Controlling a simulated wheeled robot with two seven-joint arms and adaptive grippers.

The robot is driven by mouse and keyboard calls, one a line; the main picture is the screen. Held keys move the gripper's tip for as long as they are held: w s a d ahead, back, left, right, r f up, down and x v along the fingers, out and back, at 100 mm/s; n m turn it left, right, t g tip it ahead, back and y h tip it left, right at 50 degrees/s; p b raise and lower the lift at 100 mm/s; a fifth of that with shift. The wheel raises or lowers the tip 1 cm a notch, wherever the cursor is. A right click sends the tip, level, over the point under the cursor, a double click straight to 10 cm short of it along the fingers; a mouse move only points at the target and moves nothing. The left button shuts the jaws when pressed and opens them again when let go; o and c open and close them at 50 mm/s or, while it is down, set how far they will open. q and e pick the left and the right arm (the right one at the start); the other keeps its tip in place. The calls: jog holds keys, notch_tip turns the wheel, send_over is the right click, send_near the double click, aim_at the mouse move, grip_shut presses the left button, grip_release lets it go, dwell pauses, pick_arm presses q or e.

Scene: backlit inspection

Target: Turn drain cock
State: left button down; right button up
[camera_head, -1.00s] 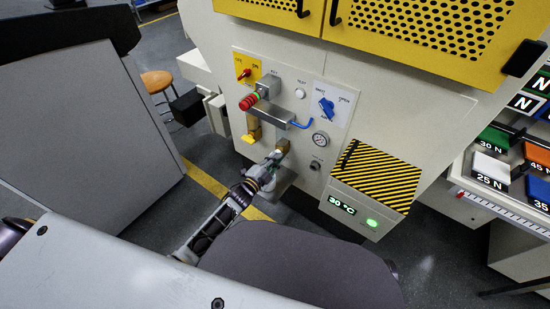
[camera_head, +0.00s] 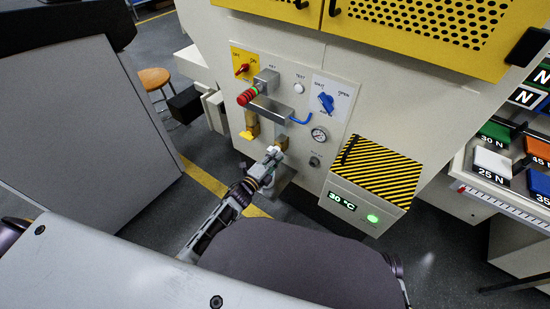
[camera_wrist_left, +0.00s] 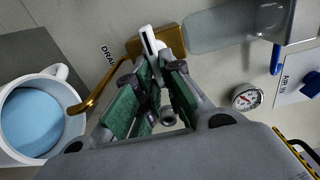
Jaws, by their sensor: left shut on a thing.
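The drain cock is a brass block (camera_wrist_left: 139,47) with a curved spout (camera_wrist_left: 84,103) beside a partly hidden "DRAIN" label in the left wrist view. In the head view its brass body (camera_head: 283,142) shows low on the machine panel, just above my left gripper (camera_head: 272,154). In the left wrist view the green-padded fingers of my left gripper (camera_wrist_left: 161,52) are closed together at the cock, around its pale handle. The fingers hide much of the handle, so its exact angle is hard to tell. My right gripper is not in view.
A white cup (camera_wrist_left: 62,74) with blue inside stands near the spout. A clear bowl (camera_wrist_left: 222,28) and a gauge (camera_wrist_left: 246,97) are close by. The panel also has a red knob (camera_head: 242,70), a blue lever (camera_head: 301,121) and a blue switch (camera_head: 326,101).

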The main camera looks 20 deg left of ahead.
pick_arm(q)
jog(key=shift+f, duration=0.1)
jog(key=c, duration=1.5)
grip_release()
jog(key=shift+c, duration=0.2)
jog(key=shift+s, duration=0.1)
jog(key=v, duration=1.2)
